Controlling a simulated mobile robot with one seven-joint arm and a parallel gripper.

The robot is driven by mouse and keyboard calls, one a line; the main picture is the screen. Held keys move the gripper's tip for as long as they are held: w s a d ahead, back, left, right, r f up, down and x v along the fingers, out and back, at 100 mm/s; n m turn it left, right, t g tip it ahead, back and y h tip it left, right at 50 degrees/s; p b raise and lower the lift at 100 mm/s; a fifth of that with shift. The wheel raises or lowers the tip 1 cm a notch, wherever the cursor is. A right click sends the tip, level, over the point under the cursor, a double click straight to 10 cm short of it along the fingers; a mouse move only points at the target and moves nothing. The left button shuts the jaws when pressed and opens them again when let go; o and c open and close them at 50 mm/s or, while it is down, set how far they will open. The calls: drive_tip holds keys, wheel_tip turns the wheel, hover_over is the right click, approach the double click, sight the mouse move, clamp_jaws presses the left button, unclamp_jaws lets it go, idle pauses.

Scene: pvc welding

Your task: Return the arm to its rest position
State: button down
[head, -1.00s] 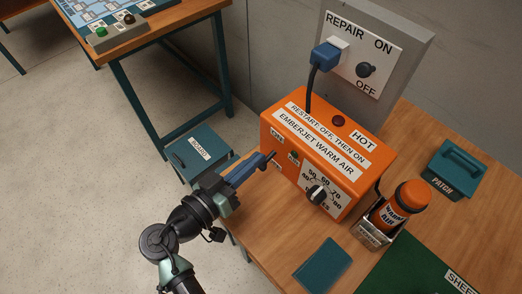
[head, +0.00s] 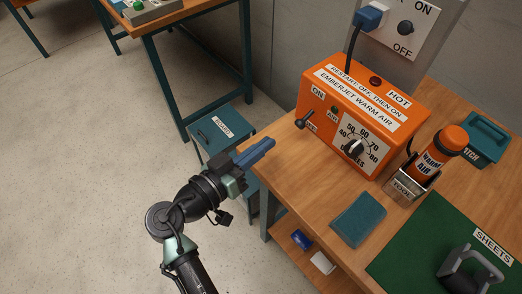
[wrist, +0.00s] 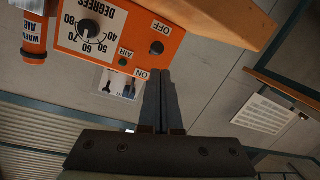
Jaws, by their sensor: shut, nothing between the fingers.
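My gripper (head: 270,144) has its two blue fingers together with nothing between them. In the head view it is left of the orange Emberjet warm air box (head: 350,108), near the left edge of the wooden bench, with a gap between fingertips and box. The box's small black lever (head: 304,119) shows on its front, right of and above the fingertips. In the wrist view the shut fingers (wrist: 158,72) point toward the upside-down box (wrist: 110,32). My arm is partly folded over the floor.
A second table (head: 185,28) is at the back. Floor at left is clear.

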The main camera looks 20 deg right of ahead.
drive_tip(key=shift+s+a, duration=0.15)
drive_tip(key=shift+a, duration=0.15)
drive_tip(key=shift+d, duration=0.15)
drive_tip(key=w+a+r+n+t+y, duration=0.1)
drive_tip(key=w+a+r+t+y, duration=0.15)
drive_tip(key=r, duration=0.55)
drive_tip(key=w+a+r+n+t+y, duration=0.1)
drive_tip(key=w+a+r+t+y, duration=0.2)
drive_tip(key=r, duration=0.6)
drive_tip(key=w+a+r+n+t+y, duration=0.1)
drive_tip(key=w+r+t+y, duration=0.2)
drive_tip(key=r, duration=0.5)
drive_tip(key=s+a+r+n+t+y, duration=0.3)
drive_tip(key=s+r+t, duration=0.4)
drive_tip(key=r, duration=0.6)
drive_tip(key=s+a+r+n+t+y, duration=0.3)
drive_tip(key=s+r+t, duration=0.2)
drive_tip(key=s+r, duration=0.6)
drive_tip(key=w+r+p, duration=0.3)
drive_tip(key=r+p, duration=1.2)
drive_tip(key=r, duration=0.1)
drive_tip(key=shift+w+r+g, duration=0.15)
drive_tip(key=shift+r+g, duration=0.1)
drive_tip(key=shift+g, duration=0.1)
